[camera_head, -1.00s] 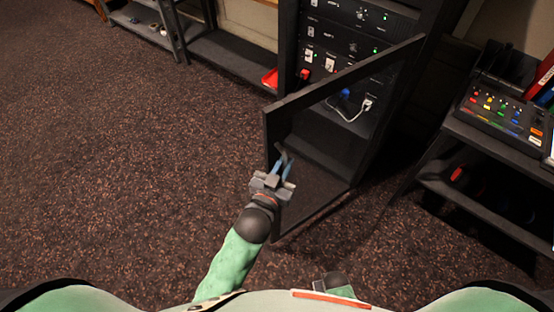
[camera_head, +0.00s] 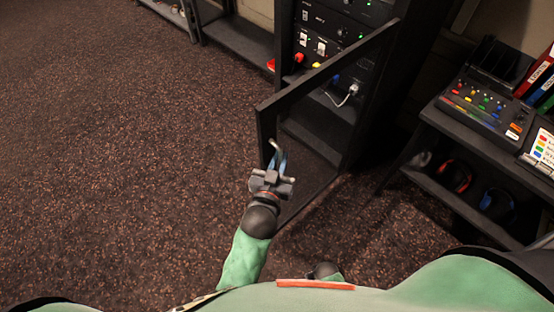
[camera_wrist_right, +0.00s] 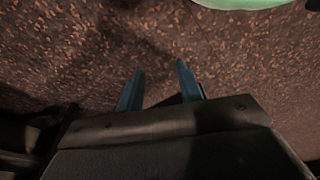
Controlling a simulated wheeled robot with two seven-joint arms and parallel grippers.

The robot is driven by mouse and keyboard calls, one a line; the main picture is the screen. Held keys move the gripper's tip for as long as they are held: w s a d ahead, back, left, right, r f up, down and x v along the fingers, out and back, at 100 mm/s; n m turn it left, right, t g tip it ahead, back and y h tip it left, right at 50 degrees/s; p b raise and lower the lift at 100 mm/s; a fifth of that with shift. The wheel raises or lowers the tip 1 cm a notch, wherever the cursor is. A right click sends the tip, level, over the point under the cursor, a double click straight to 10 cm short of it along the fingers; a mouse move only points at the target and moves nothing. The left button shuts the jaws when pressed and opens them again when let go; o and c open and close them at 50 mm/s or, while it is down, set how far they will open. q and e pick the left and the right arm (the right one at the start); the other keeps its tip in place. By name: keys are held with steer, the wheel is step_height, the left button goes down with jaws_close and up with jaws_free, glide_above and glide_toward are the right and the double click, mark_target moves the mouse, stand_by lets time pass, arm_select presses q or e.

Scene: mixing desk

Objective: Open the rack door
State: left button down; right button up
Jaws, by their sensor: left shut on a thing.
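The rack door (camera_head: 321,72) is a dark frame with a see-through middle. It stands swung well out from the rack (camera_head: 284,45), its hinge side at the right and its free edge towards me. My left gripper (camera_head: 278,160) is shut on the door handle (camera_head: 274,147) at the free edge; its fingers partly hide the handle. My right gripper (camera_wrist_right: 160,68) shows in the right wrist view, its two blue fingers apart with nothing between them, above the carpet.
The desk with a small mixer (camera_head: 487,107) and folders stands at the right; headphones (camera_head: 455,175) lie on its lower shelf. A low dark shelf (camera_head: 236,38) is left of the rack. The carpet at the left is clear.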

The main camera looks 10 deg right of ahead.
arm_select(q)
steer(key=shift+d+r, duration=0.1)
steer(key=shift+r, duration=0.05)
arm_select(e)
steer(key=shift+a, duration=0.3)
